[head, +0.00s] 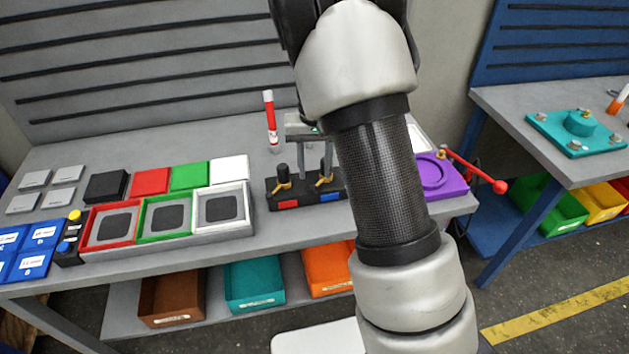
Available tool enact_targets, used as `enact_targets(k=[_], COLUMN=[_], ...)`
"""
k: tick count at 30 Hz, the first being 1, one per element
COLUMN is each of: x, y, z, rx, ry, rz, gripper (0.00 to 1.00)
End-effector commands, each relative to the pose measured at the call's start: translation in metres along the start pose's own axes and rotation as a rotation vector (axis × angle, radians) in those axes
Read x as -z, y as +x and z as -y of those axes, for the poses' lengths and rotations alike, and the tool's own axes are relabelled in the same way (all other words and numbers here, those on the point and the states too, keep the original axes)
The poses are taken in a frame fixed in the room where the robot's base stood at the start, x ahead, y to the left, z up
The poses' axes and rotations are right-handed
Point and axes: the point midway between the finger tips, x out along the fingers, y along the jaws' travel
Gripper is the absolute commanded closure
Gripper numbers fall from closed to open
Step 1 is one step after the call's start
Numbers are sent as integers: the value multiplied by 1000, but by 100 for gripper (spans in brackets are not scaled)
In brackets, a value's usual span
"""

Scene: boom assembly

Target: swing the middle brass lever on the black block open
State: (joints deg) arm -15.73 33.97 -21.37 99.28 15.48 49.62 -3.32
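The black block (306,198) stands on the grey workbench, with a red and a blue label on its front. One brass lever (282,182) with a black knob is on its left part. Another brass lever (323,181), likely the middle one, is farther right. My arm covers the block's right end, so any lever there is hidden. My gripper (314,172) points down over the block with its two fingers apart. Its right fingertip is close to the second lever; I cannot tell whether they touch.
A red-and-white tube (270,120) stands behind the block. Red, green and white framed trays (166,235) lie to its left. A purple fixture (445,180) with a red-knobbed lever (478,170) is at the right edge. Bins (254,285) sit on the shelf below.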

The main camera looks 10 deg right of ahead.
Motion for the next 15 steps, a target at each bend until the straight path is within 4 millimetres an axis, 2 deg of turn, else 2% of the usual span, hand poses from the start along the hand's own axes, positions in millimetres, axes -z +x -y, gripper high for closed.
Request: enact_targets(k=[1, 6, 15], x=[-1, -1, 0], y=[12, 35, 48], z=[0, 0, 0], rx=[-2, -1, 0], ry=[0, 0, -1], rz=[5, 3, 0], gripper=[62, 62, 62])
